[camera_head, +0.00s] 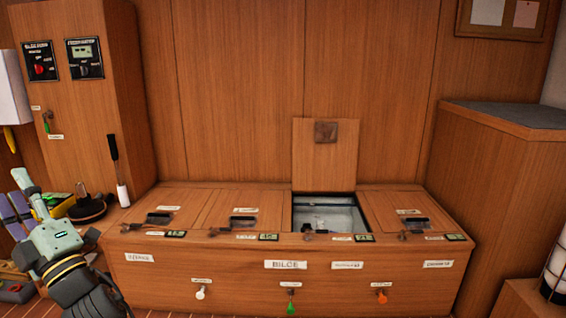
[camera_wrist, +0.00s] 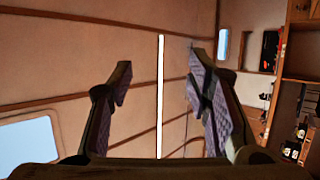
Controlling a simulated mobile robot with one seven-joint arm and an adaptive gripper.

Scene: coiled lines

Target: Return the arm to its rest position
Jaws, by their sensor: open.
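My arm is folded at the left edge of the head view, with my gripper (camera_head: 22,205) pointing up beside the wooden cabinet. In the wrist view my gripper (camera_wrist: 163,82) shows two fingers with purple pads set wide apart. Nothing is between them except the view of the room beyond. The gripper is open, empty and well to the left of the bench hatches. The wooden bench (camera_head: 200,262) has a row of hatches, and one right of the middle is open. Its lid (camera_head: 325,165) stands upright against the back wall.
A control cabinet (camera_head: 80,120) stands behind my arm. White, green and orange pulls (camera_head: 382,297) line the bench front. The space above the bench is clear.

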